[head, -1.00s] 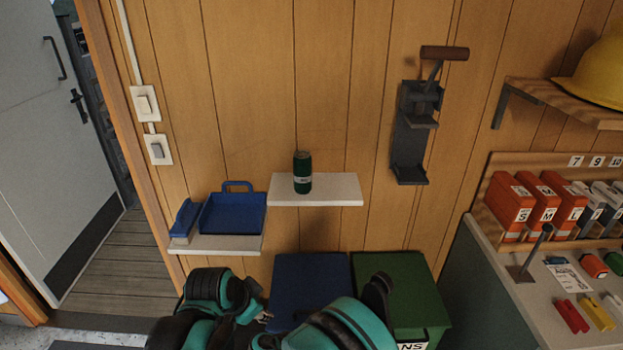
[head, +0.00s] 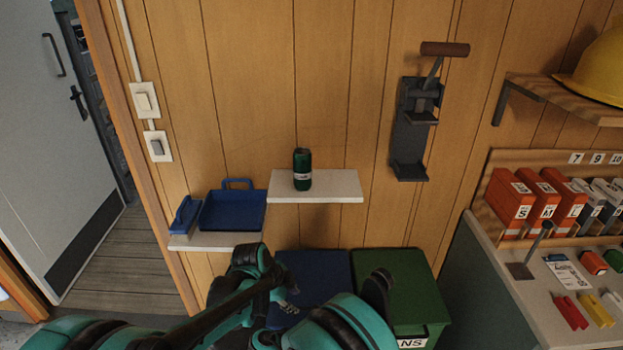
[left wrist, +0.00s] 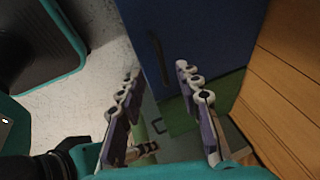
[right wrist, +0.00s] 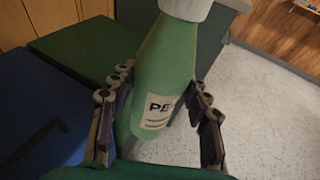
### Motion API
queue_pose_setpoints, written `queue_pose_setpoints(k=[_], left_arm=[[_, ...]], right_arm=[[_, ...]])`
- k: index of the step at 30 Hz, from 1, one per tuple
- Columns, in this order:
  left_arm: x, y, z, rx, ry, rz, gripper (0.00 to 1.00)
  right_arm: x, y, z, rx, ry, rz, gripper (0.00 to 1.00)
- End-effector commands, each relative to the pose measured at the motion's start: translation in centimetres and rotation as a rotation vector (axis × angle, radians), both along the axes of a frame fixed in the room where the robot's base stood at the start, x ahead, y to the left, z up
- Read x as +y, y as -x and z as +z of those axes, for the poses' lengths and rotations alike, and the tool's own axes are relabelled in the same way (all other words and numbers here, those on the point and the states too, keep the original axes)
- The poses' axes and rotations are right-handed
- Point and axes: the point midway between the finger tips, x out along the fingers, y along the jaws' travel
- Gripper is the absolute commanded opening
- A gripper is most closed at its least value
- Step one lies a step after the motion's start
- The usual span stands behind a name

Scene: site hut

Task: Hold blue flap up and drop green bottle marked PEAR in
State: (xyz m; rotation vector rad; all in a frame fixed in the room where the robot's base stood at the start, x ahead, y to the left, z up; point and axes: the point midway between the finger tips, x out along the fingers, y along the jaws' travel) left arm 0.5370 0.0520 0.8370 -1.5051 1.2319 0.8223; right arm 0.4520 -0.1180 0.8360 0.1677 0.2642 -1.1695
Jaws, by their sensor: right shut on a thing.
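A pale green bottle (right wrist: 165,65) with a white cap and a label starting "PE" is held in my right gripper (right wrist: 158,108); the rest of the label is hidden. In the head view the bottle and right gripper are hidden behind my right arm. The blue flap (head: 312,262) is the top of a low bin by the wall and looks closed. My left gripper (head: 288,300) is at the blue bin's front. In the left wrist view it is open and empty (left wrist: 160,95), facing the blue bin's front (left wrist: 215,45), which bears a dark handle (left wrist: 156,55).
A green bin (head: 405,285) stands right of the blue one. Above are a white shelf (head: 335,188) with a dark green can (head: 302,170) and a blue tray (head: 235,210). A can crusher (head: 412,130) hangs on the wall. A counter (head: 500,290) stands at right.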

Motion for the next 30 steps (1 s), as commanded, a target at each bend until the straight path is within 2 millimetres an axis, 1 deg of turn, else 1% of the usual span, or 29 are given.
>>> queue_pose_setpoints(k=[21, 30], left_arm=[[-1.8, -1.5, -5.6, -0.001, 0.000, 0.000, 0.34], [-2.4, -2.1, -7.4, -0.001, 0.000, 0.000, 0.34]], right_arm=[[0.0, 0.0, 0.0, 0.000, 0.000, 0.000, 0.24], [0.0, 0.0, 0.0, 0.000, 0.000, 0.000, 0.24]])
